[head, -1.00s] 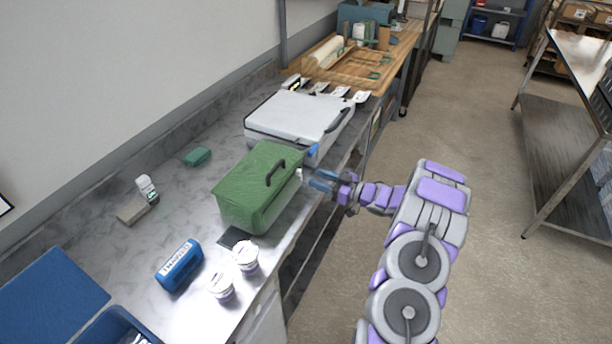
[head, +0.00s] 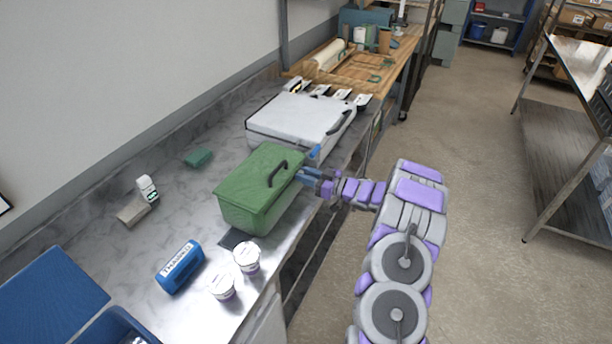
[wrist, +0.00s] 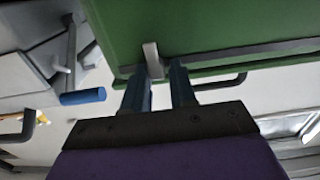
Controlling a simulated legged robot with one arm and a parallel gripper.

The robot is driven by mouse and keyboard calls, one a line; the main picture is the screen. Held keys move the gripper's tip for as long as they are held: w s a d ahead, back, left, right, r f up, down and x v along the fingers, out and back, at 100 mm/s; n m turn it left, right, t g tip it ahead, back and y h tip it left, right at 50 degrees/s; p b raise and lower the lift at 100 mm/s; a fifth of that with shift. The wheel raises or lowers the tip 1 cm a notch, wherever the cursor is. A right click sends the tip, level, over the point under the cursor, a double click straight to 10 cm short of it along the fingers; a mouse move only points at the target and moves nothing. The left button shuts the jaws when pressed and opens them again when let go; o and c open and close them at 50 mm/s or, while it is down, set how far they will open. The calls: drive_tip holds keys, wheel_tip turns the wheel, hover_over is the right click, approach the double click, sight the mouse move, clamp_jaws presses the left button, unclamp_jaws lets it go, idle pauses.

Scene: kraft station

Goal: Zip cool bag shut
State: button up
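The green cool bag (head: 250,200) stands upright on the counter, with a dark handle (head: 277,174) on its lid. The lid looks down; how far the zip is closed cannot be told. My gripper (head: 304,174) is at the bag's right side, near its far corner. In the wrist view, my gripper (wrist: 160,78) has its two blue fingers apart, close to the green bag wall (wrist: 220,25) and its grey seam band (wrist: 240,52). A small light grey tab (wrist: 152,60) sticks out at the seam, between the fingertips and nearer the left one. Contact cannot be told.
A white case (head: 298,118) stands just behind the bag. Two white tubs (head: 246,255), a blue roll-shaped item (head: 180,267) and a blue bin (head: 115,328) are in front. The counter left of the bag is mostly clear.

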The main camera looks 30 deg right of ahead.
sight(303, 165)
drive_tip(key=shift+d+f, duration=0.1)
drive_tip(key=shift+d, duration=0.35)
clamp_jaws()
drive_tip(key=shift+a, duration=0.15)
drive_tip(key=shift+w+d+p, duration=0.55)
drive_tip(key=shift+d+p, duration=0.15)
drive_tip(key=shift+p, duration=0.05)
drive_tip(key=shift+w+d+p, duration=0.5)
drive_tip(key=shift+d+p, duration=0.2)
